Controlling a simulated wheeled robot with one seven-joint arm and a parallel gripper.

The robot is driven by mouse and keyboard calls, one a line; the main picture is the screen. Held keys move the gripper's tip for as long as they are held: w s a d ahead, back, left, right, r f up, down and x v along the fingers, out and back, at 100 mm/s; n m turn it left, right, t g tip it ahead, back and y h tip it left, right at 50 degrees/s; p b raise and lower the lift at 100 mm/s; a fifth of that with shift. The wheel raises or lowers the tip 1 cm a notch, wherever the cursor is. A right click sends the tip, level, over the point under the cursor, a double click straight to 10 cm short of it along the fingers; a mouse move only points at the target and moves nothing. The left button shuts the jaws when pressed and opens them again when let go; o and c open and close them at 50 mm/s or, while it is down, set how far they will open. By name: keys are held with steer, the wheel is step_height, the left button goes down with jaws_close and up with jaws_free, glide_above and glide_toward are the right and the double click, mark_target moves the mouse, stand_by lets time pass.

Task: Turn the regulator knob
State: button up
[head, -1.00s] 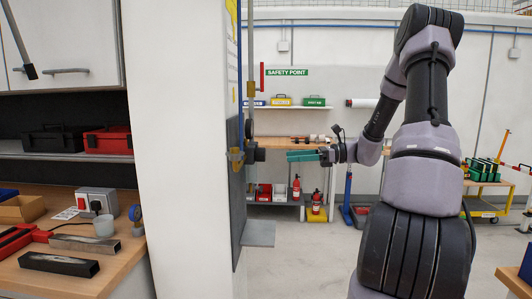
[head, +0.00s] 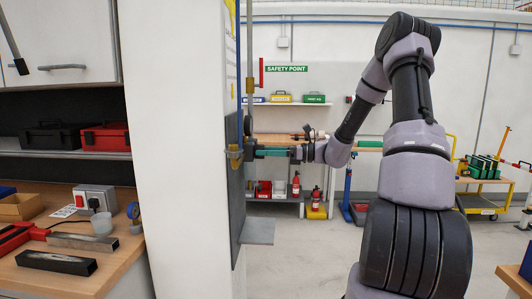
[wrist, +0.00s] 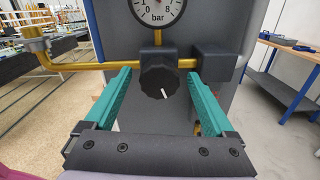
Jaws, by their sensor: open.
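The regulator knob (wrist: 160,81) is dark and ribbed with a white pointer mark, seen face-on in the wrist view. The mark points down and slightly right. The knob sits on a brass pipe (wrist: 95,66) below a round bar gauge (wrist: 157,10). My gripper (wrist: 159,75) is open, its two green fingers on either side of the knob with a gap on each side. I cannot tell how far the fingertips reach past the knob. In the head view, my gripper (head: 262,152) is at the grey panel (head: 236,190) on the pillar's side, and the knob is hard to make out.
A dark block (wrist: 213,63) sits on the pipe right of the knob. A grey ledge (head: 258,231) juts from the panel below my gripper. A workbench (head: 75,255) stands left of the white pillar (head: 183,150).

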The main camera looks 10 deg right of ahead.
steer(key=c, duration=1.4)
steer(key=shift+n, duration=0.4)
steer(key=n, duration=1.2)
steer(key=shift+s+f, duration=0.1)
steer(key=shift+n, duration=0.3)
steer(key=o, duration=1.4)
